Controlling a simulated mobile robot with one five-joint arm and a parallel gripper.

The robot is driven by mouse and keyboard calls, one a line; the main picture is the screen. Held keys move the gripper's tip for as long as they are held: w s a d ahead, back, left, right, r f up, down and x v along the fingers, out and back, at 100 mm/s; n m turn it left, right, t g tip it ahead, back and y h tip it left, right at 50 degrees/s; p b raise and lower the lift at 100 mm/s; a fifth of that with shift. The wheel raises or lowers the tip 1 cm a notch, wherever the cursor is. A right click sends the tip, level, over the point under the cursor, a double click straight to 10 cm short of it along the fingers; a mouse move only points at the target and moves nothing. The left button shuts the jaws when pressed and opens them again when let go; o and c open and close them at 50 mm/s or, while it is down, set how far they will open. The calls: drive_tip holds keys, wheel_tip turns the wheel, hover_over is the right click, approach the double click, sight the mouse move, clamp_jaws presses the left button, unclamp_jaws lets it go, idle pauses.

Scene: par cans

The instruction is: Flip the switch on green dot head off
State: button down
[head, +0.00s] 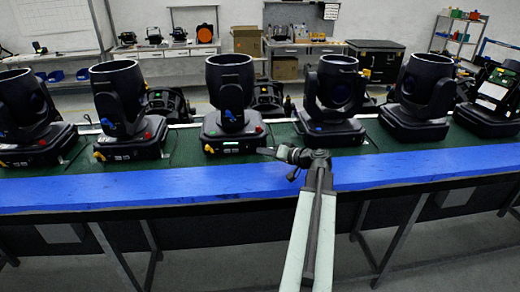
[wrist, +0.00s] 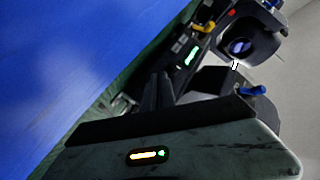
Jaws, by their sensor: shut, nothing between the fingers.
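Several black moving-head lights stand in a row on the bench. The middle light (head: 229,88) has a blue knob, a yellow plug (head: 208,149) and a green-lit panel (head: 231,143) on its base. A red spot shows on its base. In the wrist view, a green-lit panel (wrist: 190,56) and a yellow plug (wrist: 205,27) show above my gripper (wrist: 160,92).
The bench has a green top (head: 185,165) and a blue front strip (head: 150,187). A second light (head: 119,95) stands to the left and another (head: 337,90) to the right. More lights stand behind. The blue strip is clear except where my arm crosses it.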

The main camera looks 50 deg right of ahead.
drive_tip(key=shift+w+d, duration=0.2)
drive_tip(key=shift+w, duration=0.05)
idle(0.5)
drive_tip(key=shift+s+a, duration=0.1)
drive_tip(key=shift+s+a, duration=0.35)
drive_tip(key=shift+s, duration=0.15)
drive_tip(key=shift+a, duration=0.1)
drive_tip(key=shift+s+a+r+p, duration=0.2)
drive_tip(key=shift+s+a, duration=0.6)
drive_tip(key=shift+s, duration=0.15)
drive_tip(key=shift+s+a+r+p, duration=0.2)
drive_tip(key=shift+s+a, duration=0.55)
drive_tip(key=shift+s, duration=0.2)
